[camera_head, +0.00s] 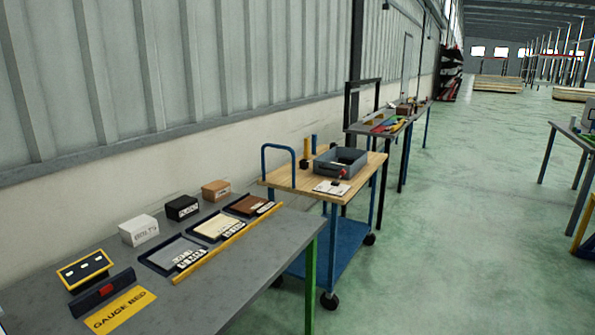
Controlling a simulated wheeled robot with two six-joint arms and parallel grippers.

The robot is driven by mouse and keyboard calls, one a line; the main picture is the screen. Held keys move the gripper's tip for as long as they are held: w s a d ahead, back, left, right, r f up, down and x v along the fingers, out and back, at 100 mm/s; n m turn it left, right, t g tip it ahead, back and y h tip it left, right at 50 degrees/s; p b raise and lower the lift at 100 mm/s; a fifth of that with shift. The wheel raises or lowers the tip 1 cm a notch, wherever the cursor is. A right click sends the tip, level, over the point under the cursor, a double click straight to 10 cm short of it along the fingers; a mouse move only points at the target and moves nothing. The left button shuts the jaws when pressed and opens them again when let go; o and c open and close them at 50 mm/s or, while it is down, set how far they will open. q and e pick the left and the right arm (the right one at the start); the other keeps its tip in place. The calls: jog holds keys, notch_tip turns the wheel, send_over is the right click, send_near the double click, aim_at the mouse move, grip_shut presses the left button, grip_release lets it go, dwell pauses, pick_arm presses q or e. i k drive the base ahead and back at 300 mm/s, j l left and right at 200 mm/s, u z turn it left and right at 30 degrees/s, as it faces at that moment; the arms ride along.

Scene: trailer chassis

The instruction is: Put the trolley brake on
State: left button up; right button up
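The trolley (278,178) stands just beyond the grey table, with a wooden top, a blue push handle (278,147) at its left end and a blue lower shelf (345,243). It rests on dark caster wheels; the near one (329,301) and one at the right (369,239) show. The brake cannot be made out at this size. A grey bin (340,162) with a small red part, a yellow post (307,149) and a white card (331,188) are on the trolley top. Neither of my grippers is in view.
A grey table (230,275) with trays, small boxes and a yellow "GAUGE BED" plate (120,309) fills the lower left. A wall runs along the left. Another bench (365,128) stands behind the trolley. The green floor (450,230) right of the trolley is clear; another table stands far right.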

aim_at(342, 173)
jog(key=z, duration=0.45)
jog(key=i+l, duration=0.5)
jog(key=i, duration=0.2)
jog(key=i+l, duration=0.45)
jog(key=i, duration=0.25)
jog(key=i+l, duration=0.5)
jog(key=i, duration=0.2)
jog(key=i+l+u, duration=0.1)
jog(key=i+l, duration=0.4)
jog(key=i, duration=0.2)
jog(key=i+l, duration=0.5)
jog(key=i, duration=0.2)
